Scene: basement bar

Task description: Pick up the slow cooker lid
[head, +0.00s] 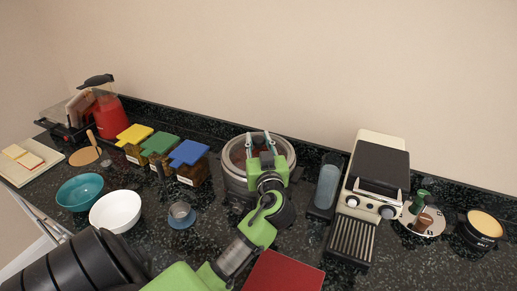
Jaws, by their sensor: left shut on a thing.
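The slow cooker (234,180) stands at the back middle of the dark counter, with a silvery rim and a brownish-red interior showing. My left gripper (260,138) reaches over it from the front, its fingers at the top of the pot. It is shut on the slow cooker lid (237,153), which looks like clear glass and appears to lie at the pot's rim. My gripper and wrist hide the lid's middle and much of the cooker's front. I cannot tell whether the lid is clear of the rim. My right gripper is out of view.
Yellow, green and blue-lidded canisters (187,156) stand left of the cooker. A bottle (327,185) and an espresso machine (380,170) stand close on its right. A white bowl (116,211), a teal bowl (80,192) and a small cup (181,212) are at front left. The wall is behind.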

